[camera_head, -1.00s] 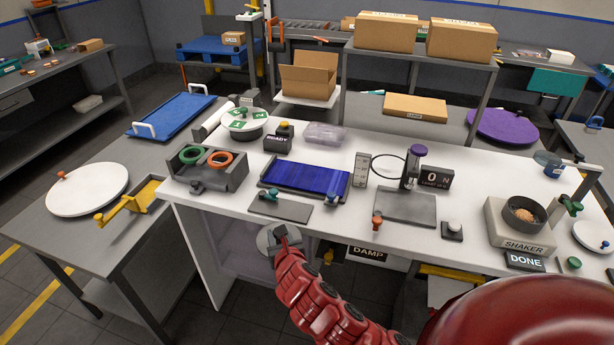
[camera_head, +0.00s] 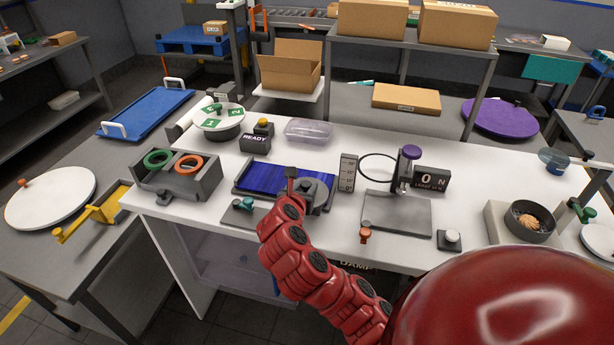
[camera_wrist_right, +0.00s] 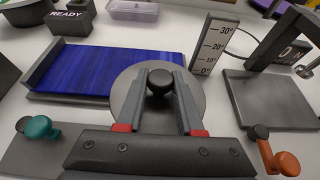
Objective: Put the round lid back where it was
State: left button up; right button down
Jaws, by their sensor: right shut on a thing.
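The round lid (camera_wrist_right: 193,97) is a grey disc with a black knob (camera_wrist_right: 160,82) at its middle. My right gripper (camera_wrist_right: 161,88) is shut on the knob, one finger on each side. In the head view the lid (camera_head: 320,192) is held over the front right end of the blue sheet (camera_head: 262,176), partly hidden by my right gripper (camera_head: 299,185). I cannot tell whether the lid touches anything below it. My left gripper is not in view.
A tall grey scale block (camera_head: 347,172) stands close right of the lid. A teal knob (camera_head: 246,204) and an orange knob (camera_head: 365,233) are near the front edge. A grey holder (camera_head: 205,185) with two rings is at left. A grey plate (camera_head: 400,217) lies to the right.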

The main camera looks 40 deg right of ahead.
jog(key=w+d, duration=0.1)
jog(key=w, duration=0.1)
jog(key=w+d+p, duration=0.1)
jog(key=w+d, duration=0.1)
jog(key=w, duration=0.1)
jog(key=w+d, duration=0.2)
jog(key=shift+w+d+f+p, duration=0.15)
jog(key=shift+f+p, duration=0.15)
jog(key=shift+f, duration=0.1)
jog(key=shift+f+p, duration=0.4)
jog(key=shift+f, duration=1.35)
jog(key=c, duration=0.5)
grip_release()
jog(key=shift+f, duration=0.15)
jog(key=shift+c, duration=0.2)
jog(key=shift+r, duration=0.2)
jog(key=b+v, duration=0.2)
jog(key=v, duration=1)
jog(key=shift+f, duration=0.1)
